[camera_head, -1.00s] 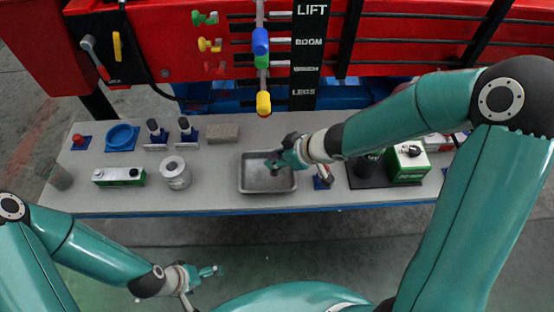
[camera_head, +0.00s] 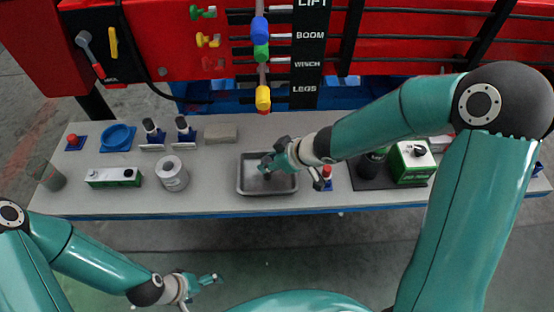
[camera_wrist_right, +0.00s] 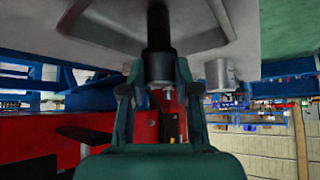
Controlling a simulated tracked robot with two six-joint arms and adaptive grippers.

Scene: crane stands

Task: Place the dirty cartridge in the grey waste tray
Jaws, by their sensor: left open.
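The grey waste tray (camera_head: 245,188) is a shallow metal tray in the middle of the bench. My right gripper (camera_head: 266,168) reaches over it from the right. In the right wrist view my right gripper (camera_wrist_right: 160,90) has its fingers closed on both sides of a dark cylinder, which looks like the dirty cartridge (camera_wrist_right: 158,35). The cartridge points toward the tray (camera_wrist_right: 90,15); I cannot tell whether it touches the tray floor. In the head view the gripper hides most of it. My left gripper (camera_head: 208,281) is open and empty, low in front of the bench.
A grey canister (camera_head: 172,175) and a green-and-white box (camera_head: 113,178) stand left of the tray. A grey block (camera_head: 220,133) lies behind it. A red-topped part (camera_head: 326,172) stands close to its right. A green unit (camera_head: 411,163) is farther right. Levers (camera_head: 263,98) hang behind.

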